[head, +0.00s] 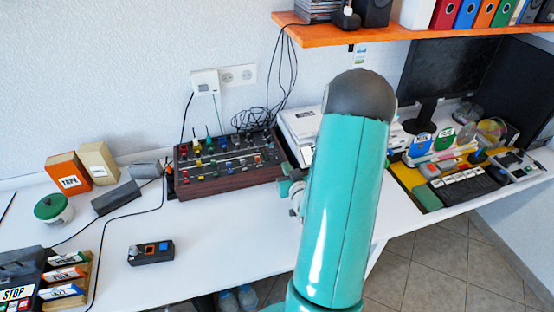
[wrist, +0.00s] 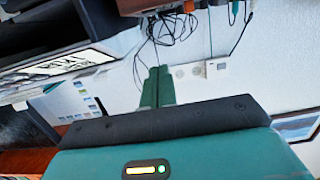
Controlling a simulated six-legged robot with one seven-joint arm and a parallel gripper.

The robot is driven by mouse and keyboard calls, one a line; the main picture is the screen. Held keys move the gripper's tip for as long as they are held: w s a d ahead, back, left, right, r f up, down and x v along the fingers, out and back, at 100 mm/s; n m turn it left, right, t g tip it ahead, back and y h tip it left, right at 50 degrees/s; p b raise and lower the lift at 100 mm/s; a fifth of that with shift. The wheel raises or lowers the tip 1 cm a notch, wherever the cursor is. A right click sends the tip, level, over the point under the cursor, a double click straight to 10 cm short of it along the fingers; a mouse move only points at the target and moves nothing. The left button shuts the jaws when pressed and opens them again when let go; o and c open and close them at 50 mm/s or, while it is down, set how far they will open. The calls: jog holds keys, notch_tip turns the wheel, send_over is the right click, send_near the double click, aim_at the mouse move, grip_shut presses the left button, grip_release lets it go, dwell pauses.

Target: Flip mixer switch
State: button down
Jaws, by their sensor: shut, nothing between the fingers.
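The mixer (head: 215,183) is a dark box with wooden sides on the white desk against the wall, in the head view. Its sloped top carries several coloured knobs and switches; single switch positions are too small to tell. My gripper has green fingers (wrist: 154,76), shut together and empty in the wrist view. In the head view a small green part of my gripper (head: 288,188) shows beside my arm, near the mixer's right end. My arm hides the rest.
A white device (head: 299,124) stands right of the mixer, partly behind my arm. Loose black cables (head: 255,118) lie behind it. A grey-black box (head: 150,252) sits in front on the desk. An orange shelf (head: 400,32) hangs above. Desk space before the mixer is clear.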

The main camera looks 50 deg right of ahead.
send_over(278, 162)
jog(key=s, duration=0.2)
jog(key=shift+w+a+f, duration=0.2)
jog(key=shift+a+f, duration=0.2)
jog(key=shift+f, duration=0.15)
jog(key=f, duration=0.3)
jog(key=shift+w+d, duration=0.25)
jog(key=shift+w, duration=0.15)
jog(key=shift+f, duration=0.5)
jog(key=shift+w, duration=0.1)
jog(key=shift+w+f+g, duration=0.15)
jog(key=shift+f+g, duration=0.05)
jog(key=shift+g, duration=0.3)
jog(key=shift+w+d+g+y, duration=0.1)
jog(key=shift+g+y, duration=0.4)
jog(key=shift+f, duration=0.1)
